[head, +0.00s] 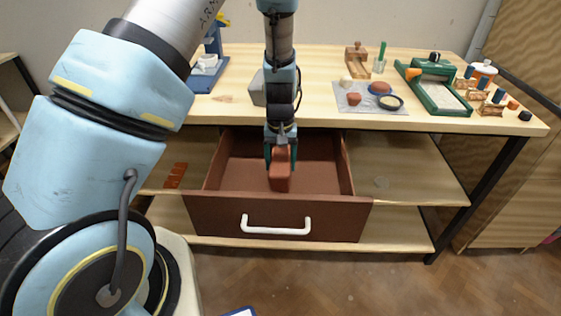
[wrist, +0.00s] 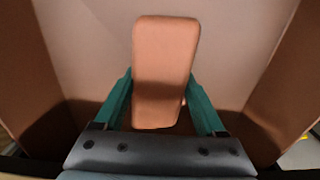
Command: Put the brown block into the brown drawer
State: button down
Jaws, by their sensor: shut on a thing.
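The brown block (head: 280,172) is held between the teal fingers of my gripper (head: 280,150). In the wrist view the block (wrist: 165,70) fills the space between the fingers of the gripper (wrist: 158,100). The brown drawer (head: 278,215) is pulled open under the table and has a white handle. My gripper points down over the drawer's opening, with the block within the outline of its walls. In the wrist view the drawer's pale floor and brown side walls surround the block. I cannot tell the exact gap between block and floor.
The wooden table top (head: 330,75) lies above and behind the drawer. It carries a green-framed device (head: 433,88), a grey mat (head: 370,98) with small items, and a blue stand (head: 213,50). An orange-brown piece (head: 175,175) lies on the shelf left of the drawer.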

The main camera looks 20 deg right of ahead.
aim_at(280, 160)
jog(key=shift+f, duration=0.1)
grip_release()
notch_tip(280, 160, up, 12)
jog(key=b, duration=0.2)
jog(key=s+a+r+n, duration=0.2)
jog(key=a, duration=1.3)
jog(key=s+a+r+n+t, duration=0.1)
jog(key=s+a+r, duration=0.1)
jog(key=a, duration=1.3)
jog(key=shift+r+n+t, duration=0.3)
jog(key=shift+r+n, duration=0.1)
jog(key=shift+r, duration=0.3)
jog(key=shift+a, duration=0.1)
